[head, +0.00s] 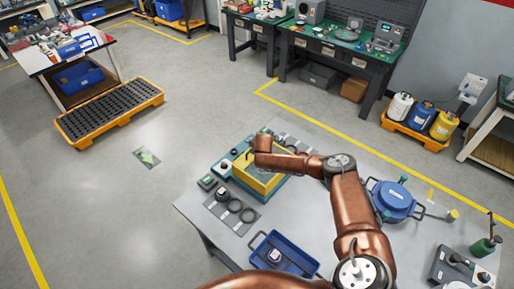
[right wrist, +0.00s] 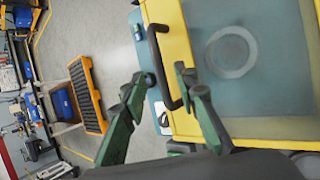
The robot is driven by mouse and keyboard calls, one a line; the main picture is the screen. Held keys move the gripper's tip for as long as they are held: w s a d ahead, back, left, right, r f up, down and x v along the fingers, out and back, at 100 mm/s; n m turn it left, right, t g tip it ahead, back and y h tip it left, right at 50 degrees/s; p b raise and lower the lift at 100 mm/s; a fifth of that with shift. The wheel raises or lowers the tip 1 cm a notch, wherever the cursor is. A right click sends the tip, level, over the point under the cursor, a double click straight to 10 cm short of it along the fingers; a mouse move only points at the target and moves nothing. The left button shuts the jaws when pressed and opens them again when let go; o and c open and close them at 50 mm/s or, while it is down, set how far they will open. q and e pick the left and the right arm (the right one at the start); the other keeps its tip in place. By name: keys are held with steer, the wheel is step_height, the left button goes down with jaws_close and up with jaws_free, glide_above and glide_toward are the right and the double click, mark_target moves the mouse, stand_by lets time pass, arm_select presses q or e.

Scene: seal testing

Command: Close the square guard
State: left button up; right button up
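The square guard (head: 262,180) is a yellow frame on a teal machine on the grey workbench, partly hidden by my right arm in the head view. In the right wrist view the guard (right wrist: 188,70) shows large, with a see-through panel and a grey ring behind it. Its black bar handle (right wrist: 157,50) stands along the left edge of the frame. My right gripper (right wrist: 166,78) has its green fingers spread on either side of the handle, with visible gaps. I cannot tell clearly whether the guard is open or shut. My left gripper is out of view.
On the workbench (head: 310,222), a dark mat with black rings (head: 232,210) and a blue tray (head: 284,254) lie in front of the machine. A round blue lidded device (head: 394,200) and a green bottle (head: 485,248) stand to the right.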

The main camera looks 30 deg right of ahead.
steer(key=v, duration=0.6)
steer(key=shift+s, duration=0.15)
steer(key=shift+r, duration=0.1)
